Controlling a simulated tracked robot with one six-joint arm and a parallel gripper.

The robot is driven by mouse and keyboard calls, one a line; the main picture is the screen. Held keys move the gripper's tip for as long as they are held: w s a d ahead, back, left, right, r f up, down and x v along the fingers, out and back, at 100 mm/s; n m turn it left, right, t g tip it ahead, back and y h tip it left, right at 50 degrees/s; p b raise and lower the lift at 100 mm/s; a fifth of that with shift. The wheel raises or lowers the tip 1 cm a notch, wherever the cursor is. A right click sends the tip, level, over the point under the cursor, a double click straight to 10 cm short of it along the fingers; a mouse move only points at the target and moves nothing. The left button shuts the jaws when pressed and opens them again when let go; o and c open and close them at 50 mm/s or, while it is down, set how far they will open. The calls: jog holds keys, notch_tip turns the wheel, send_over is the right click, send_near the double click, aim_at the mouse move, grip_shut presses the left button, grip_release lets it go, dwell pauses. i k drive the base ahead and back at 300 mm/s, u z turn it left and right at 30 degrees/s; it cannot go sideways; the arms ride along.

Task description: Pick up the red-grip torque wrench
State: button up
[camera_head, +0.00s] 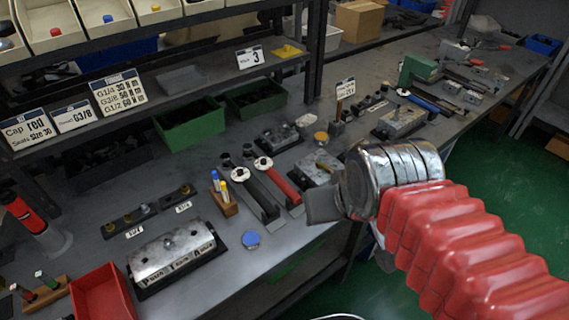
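A long tool with a red grip (281,185) and a pale round head lies on the grey workbench (330,145) near its front edge. It looks like the red-grip torque wrench. A similar tool with a black grip (258,195) lies beside it on the left. My gripper (322,206) comes in from the right on my red-sleeved arm. Its dark grey end is just right of the red-grip tool's near end in the picture, and seems to be above the bench edge. I see no tool in it. Whether its fingers are open or shut does not show.
A metal block (172,255), a blue cap (250,240) and a small pen stand (222,200) are at the left front. A valve block (318,168) sits right of the red tool, close to my gripper. Green bins (190,120) and shelf posts (316,50) stand behind.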

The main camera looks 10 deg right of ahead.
aim_at(248, 148)
jog(key=z, duration=1.1)
jog(key=k, duration=1)
jog(key=u, duration=0.85)
jog(key=i, duration=1.05)
jog(key=u, duration=0.1)
